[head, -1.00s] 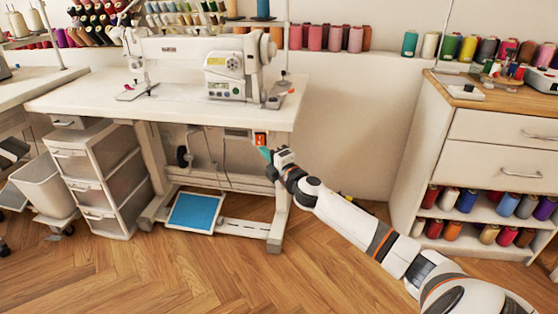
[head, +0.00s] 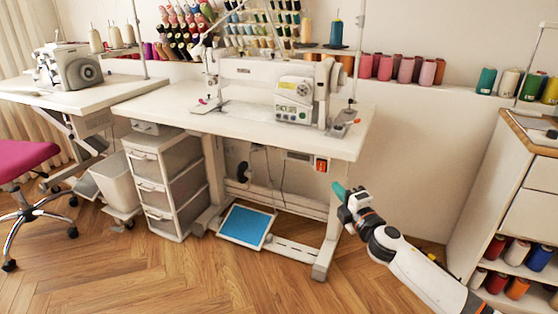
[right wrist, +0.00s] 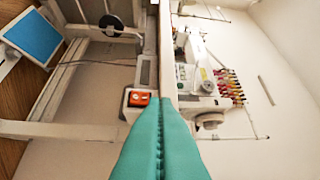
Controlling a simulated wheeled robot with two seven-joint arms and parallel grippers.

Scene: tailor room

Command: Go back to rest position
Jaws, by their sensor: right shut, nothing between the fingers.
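My right gripper (head: 340,190) shows in the head view with its teal fingers together and nothing held. It is in front of the right end of the sewing table (head: 190,105), below the tabletop and to the right of the orange power switch (head: 321,165). In the right wrist view the teal fingers (right wrist: 160,140) are pressed together along a seam, with the orange switch (right wrist: 139,99) just beyond them. A gap between fingers and switch seems to show in the head view. My left gripper is not in view.
A white sewing machine (head: 295,90) stands on the table. A drawer unit (head: 165,185) and a blue pedal (head: 246,226) are below. A cabinet with thread spools (head: 515,190) stands at the right, a pink chair (head: 22,158) at the left. The wooden floor (head: 190,280) in front is clear.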

